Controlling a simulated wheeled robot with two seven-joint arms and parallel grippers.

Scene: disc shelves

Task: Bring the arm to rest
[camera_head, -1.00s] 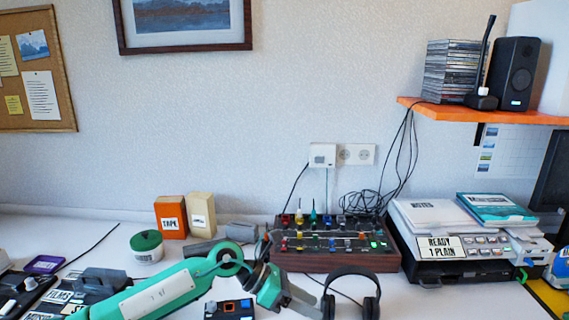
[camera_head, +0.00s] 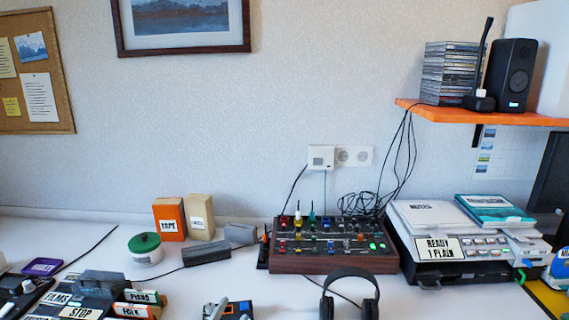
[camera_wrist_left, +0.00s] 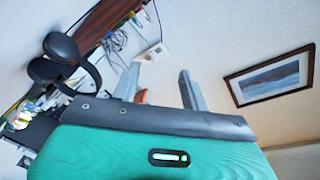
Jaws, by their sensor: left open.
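My right gripper is not in view.
Headphones (camera_head: 350,293) stand at the front, right of the small device. Behind are a wooden-sided mixer (camera_head: 334,262), a green-lidded tub (camera_head: 146,249) and two boxes. A printer-like machine (camera_head: 460,268) stands right.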

